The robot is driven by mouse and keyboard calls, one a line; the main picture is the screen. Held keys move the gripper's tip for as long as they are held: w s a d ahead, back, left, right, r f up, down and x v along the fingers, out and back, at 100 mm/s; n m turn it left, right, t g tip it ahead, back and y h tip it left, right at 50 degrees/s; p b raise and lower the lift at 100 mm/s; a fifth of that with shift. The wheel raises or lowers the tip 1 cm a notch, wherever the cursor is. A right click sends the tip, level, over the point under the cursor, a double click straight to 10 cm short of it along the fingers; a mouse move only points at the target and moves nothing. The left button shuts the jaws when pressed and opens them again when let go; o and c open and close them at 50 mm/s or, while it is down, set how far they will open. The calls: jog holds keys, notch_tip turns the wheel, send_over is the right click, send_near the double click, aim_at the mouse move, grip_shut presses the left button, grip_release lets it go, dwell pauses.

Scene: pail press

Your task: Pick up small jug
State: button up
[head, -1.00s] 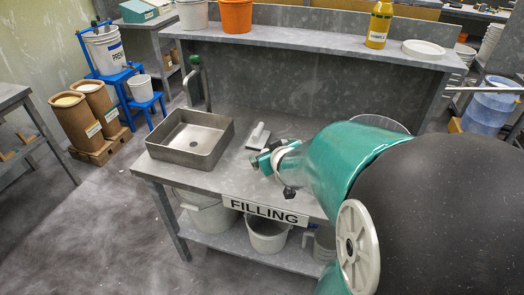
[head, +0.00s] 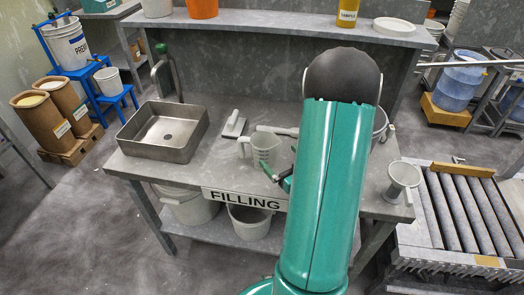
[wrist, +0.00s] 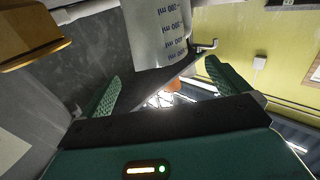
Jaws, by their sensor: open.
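The small jug (head: 262,148) is a pale, see-through jug standing upright on the filling table, right of the white-handled trowel. Its handle points left in the head view. In the wrist view the jug (wrist: 155,30) shows large at the top, with ml marks on its wall. My gripper (head: 276,175) is low at the jug's near right side, partly hidden by my arm. In the wrist view my gripper (wrist: 160,72) is open, with the jug just beyond and between its green fingers. I cannot tell whether they touch it.
The trowel (head: 234,126) and steel sink (head: 165,131) are to the left. A bucket (head: 379,122) is partly behind my arm. A pale vessel (head: 403,177) stands at the table's right end, beside the roller conveyor (head: 465,213). A shelf (head: 280,26) runs behind.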

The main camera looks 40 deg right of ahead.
aim_at(263, 139)
jog(key=w, duration=0.5)
jog(key=shift+d, duration=0.4)
jog(key=w, duration=0.5)
jog(key=shift+w+d+r, duration=0.15)
jog(key=shift+d+r, duration=0.05)
jog(key=shift+r, duration=0.05)
jog(key=c, duration=1.2)
jog(key=shift+r, duration=0.1)
